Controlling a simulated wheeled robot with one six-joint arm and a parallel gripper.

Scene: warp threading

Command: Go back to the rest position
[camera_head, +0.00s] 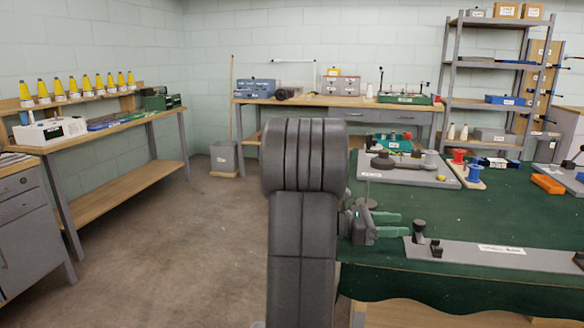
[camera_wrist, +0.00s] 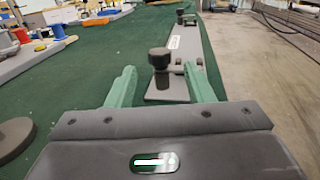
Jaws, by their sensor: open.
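My gripper (camera_head: 405,224) is at the left end of the green-topped table, with its green fingers pointing right in the head view. In the wrist view my gripper (camera_wrist: 159,70) is open, its two green fingers apart with nothing held between them. A long grey bar (camera_head: 495,256) with a white label and dark knobs lies along the table's front edge. Its near dark knob (camera_wrist: 160,58) shows just beyond and between the fingertips in the wrist view; I cannot tell the exact gap.
A grey plate with dark round parts (camera_head: 402,168) stands behind my gripper. A stand with blue and red spools (camera_head: 474,175) is to its right. An orange block (camera_head: 548,184) lies farther right. Bare floor (camera_head: 190,260) is open to the left.

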